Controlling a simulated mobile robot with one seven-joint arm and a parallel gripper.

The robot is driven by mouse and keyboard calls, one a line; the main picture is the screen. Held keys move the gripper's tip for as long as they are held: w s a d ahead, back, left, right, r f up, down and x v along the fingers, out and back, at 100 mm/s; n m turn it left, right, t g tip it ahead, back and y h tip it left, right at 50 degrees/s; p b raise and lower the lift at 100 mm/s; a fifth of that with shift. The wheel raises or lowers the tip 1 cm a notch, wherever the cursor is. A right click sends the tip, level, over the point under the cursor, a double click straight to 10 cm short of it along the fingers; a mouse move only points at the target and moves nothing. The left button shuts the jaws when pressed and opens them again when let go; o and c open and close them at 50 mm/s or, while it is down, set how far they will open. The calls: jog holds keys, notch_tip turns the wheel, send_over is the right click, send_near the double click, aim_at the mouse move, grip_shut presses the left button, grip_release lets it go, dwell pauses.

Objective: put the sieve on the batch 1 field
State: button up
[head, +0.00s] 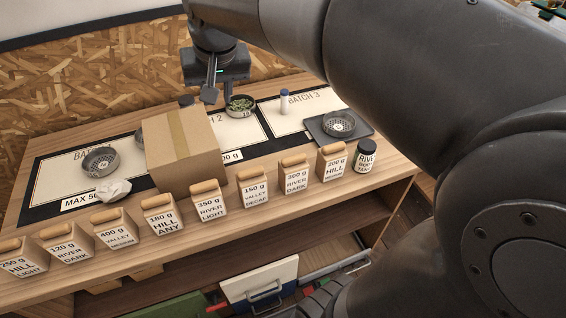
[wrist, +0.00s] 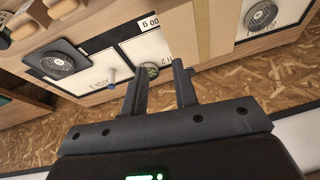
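A round dark sieve-like dish with a pale perforated base (head: 339,124) sits on a square dark tray (head: 318,138) at the right; it also shows at left in the wrist view (wrist: 58,64). A similar round dish (head: 100,160) stands on the batch 1 field (head: 58,181); it also shows at top right in the wrist view (wrist: 260,15). I cannot tell which the task means. My gripper (head: 209,95) is above the back of the bench near batch 2. In the wrist view its two fingers (wrist: 160,85) are apart with nothing held between them.
A tall cardboard box (head: 184,148) stands between batch 1 and batch 2. A dish of green beans (head: 240,106) is on batch 2, and a white bottle (head: 284,103) on batch 3. Crumpled white paper (head: 113,190) lies at batch 1's front. Labelled containers (head: 212,205) line the front.

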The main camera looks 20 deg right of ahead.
jog(key=s+d+f, duration=0.3)
jog(key=s, duration=0.5)
jog(key=s+d+f+t, duration=0.1)
jog(key=s+d+f, duration=0.3)
jog(key=s, duration=0.5)
jog(key=shift+d+n+h, duration=0.15)
jog(key=shift+n+h, duration=0.25)
jog(key=shift+o, duration=0.2)
